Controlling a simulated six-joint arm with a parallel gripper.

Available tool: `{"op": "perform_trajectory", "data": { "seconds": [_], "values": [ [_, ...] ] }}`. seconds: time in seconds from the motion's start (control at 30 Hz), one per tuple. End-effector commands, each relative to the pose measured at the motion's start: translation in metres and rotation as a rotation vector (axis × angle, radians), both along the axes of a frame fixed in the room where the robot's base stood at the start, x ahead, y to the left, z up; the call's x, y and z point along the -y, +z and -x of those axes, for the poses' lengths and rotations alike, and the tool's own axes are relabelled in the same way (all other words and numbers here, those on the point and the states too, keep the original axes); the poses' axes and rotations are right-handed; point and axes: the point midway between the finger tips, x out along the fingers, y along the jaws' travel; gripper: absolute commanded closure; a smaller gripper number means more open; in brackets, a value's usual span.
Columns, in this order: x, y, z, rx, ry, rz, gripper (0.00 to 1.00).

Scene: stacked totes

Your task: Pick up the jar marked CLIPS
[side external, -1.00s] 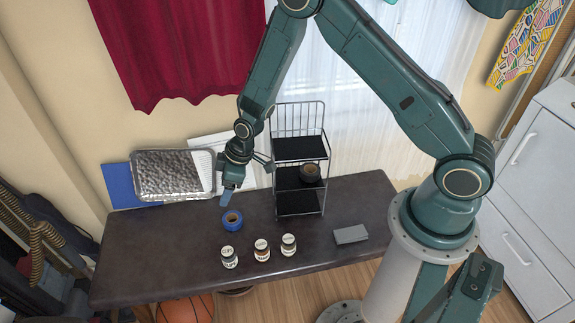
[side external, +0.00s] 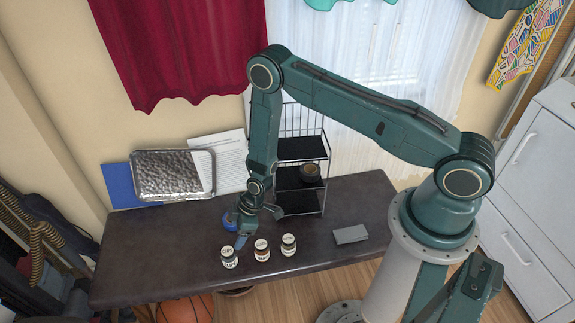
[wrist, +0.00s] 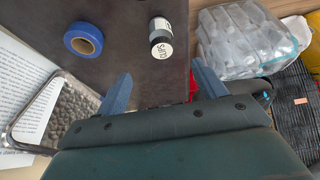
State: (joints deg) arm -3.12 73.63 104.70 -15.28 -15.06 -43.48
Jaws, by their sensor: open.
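My gripper (side external: 241,241) is low over the table, just behind the left jar. In the wrist view my gripper (wrist: 161,88) is open with nothing between its fingers.
A blue tape roll (wrist: 83,39) lies beside the jar and is partly hidden behind my gripper in the side view. A wire rack (side external: 301,187) holding a dark roll (side external: 310,171) stands behind. A grey block (side external: 350,234) lies right. A metal tray (side external: 172,174) leans at the back left.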

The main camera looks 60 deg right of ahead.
Motion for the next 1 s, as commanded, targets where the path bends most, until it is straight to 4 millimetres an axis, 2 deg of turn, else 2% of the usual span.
{"op": "perform_trajectory", "data": {
  "seconds": [0.17,0.7,1.0],
  "values": [
    [-0.003,-0.011,-0.003,-0.001,0.000,0.000,0.30],
    [-0.020,-0.068,-0.019,-0.001,0.001,0.000,0.30],
    [-0.023,-0.078,-0.023,-0.002,-0.001,0.000,0.30]
  ]
}}
